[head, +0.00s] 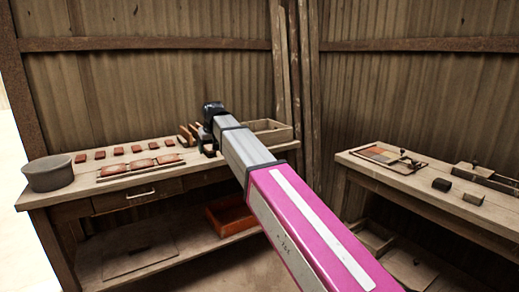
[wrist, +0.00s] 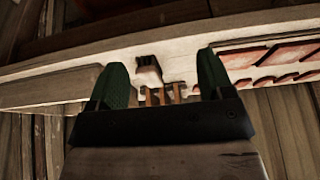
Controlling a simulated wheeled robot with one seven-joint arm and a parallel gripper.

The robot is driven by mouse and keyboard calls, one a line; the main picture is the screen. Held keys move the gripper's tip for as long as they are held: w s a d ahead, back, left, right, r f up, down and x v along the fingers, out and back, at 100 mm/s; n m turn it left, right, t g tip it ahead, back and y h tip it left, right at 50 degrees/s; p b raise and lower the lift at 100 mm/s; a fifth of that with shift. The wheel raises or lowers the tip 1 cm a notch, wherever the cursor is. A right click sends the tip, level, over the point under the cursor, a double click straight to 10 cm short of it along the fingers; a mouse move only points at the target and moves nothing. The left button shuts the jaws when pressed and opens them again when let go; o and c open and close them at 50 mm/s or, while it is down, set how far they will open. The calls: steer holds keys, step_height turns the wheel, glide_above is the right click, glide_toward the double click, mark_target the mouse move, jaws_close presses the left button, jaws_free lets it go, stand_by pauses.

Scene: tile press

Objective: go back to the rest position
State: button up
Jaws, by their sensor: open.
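My gripper (head: 209,143) is at the end of my outstretched arm, over the right part of the left workbench (head: 95,184) in the head view. In the wrist view my gripper (wrist: 162,88) has its two dark green fingers spread wide apart, with nothing held between them. A small dark block (wrist: 148,66) and several upright wooden slats (wrist: 165,95) show beyond and between the fingers. How far they are from the fingertips I cannot tell.
A grey bucket (head: 48,174), small red tiles (head: 119,151) and a board of larger tiles (head: 140,167) are on the left bench. A wooden tray (head: 268,131) is right of my gripper. A second bench (head: 450,196) with tools stands right. An orange-red crate (head: 228,217) sits on the lower shelf.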

steer(key=s+d+f+m+g+h, duration=0.1)
steer(key=s+d+f+m, duration=0.15)
steer(key=d+f, duration=0.85)
steer(key=s+d+f+m, duration=0.1)
steer(key=s+d+f, duration=0.2)
steer(key=d+f, duration=0.8)
steer(key=s+d+f+m+g+h, duration=0.1)
steer(key=s+d+f+m+g, duration=0.1)
steer(key=s+d+f, duration=1.3)
steer(key=shift+s+d+f+g, duration=0.3)
steer(key=shift+d+f, duration=0.1)
steer(key=shift+d, duration=0.8)
steer(key=shift+o, duration=0.4)
steer(key=shift+m, duration=0.25)
